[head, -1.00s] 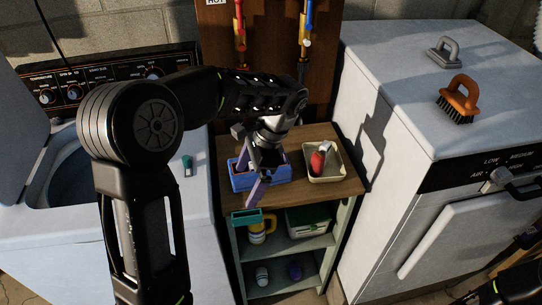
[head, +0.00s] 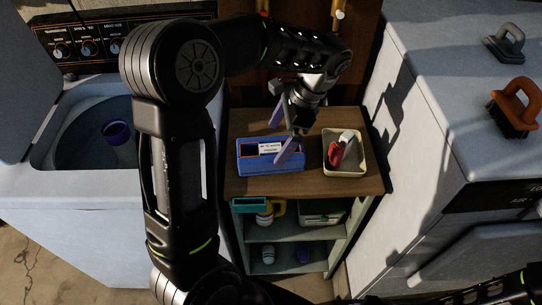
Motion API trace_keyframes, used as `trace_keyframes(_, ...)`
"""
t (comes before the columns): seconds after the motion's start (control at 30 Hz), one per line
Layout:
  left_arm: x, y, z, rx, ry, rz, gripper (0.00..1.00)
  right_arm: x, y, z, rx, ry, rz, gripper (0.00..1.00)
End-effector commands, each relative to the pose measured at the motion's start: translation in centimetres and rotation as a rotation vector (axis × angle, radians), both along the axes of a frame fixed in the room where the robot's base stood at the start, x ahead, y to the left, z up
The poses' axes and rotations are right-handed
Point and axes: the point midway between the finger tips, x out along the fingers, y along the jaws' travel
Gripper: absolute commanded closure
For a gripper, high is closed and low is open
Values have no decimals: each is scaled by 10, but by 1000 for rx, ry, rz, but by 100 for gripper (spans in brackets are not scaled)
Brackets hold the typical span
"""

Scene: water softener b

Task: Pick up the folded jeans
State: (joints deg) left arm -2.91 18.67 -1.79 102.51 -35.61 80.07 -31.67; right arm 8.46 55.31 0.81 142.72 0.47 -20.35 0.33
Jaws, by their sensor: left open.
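I cannot make out folded jeans for certain in the head view. A blue box-like thing (head: 270,166) with a white label and a dark, orange-edged top lies on the wooden top of a small shelf unit; I cannot tell whether it is a container. My left gripper (head: 283,132) is open and empty, its purple-grey fingers over the back of the blue thing. One fingertip overlaps it in the picture; I cannot tell whether they touch. My right gripper is not in view.
A cream tray (head: 358,170) with a red and white item stands right of the blue thing on the wooden top (head: 310,185). An open washer (head: 60,190) with a purple item (head: 117,132) inside is left. A dryer with brushes (head: 515,107) is right. Shelves below hold several items.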

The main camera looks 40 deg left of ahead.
Motion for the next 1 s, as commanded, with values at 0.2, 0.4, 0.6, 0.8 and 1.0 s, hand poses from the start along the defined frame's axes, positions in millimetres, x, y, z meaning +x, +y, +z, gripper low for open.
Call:
trace_keyframes(0.2,-1,2,-5,0,-1,0,0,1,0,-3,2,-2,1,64)
trace_keyframes(0.4,-2,2,-7,0,-1,0,0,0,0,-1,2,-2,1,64)
trace_keyframes(0.6,-8,9,-28,-1,4,0,0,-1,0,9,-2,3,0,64)
trace_keyframes(0.8,-13,16,-52,-2,-1,0,0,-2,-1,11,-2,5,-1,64)
trace_keyframes(1.0,-13,16,-54,-1,-2,0,0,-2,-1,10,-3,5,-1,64)
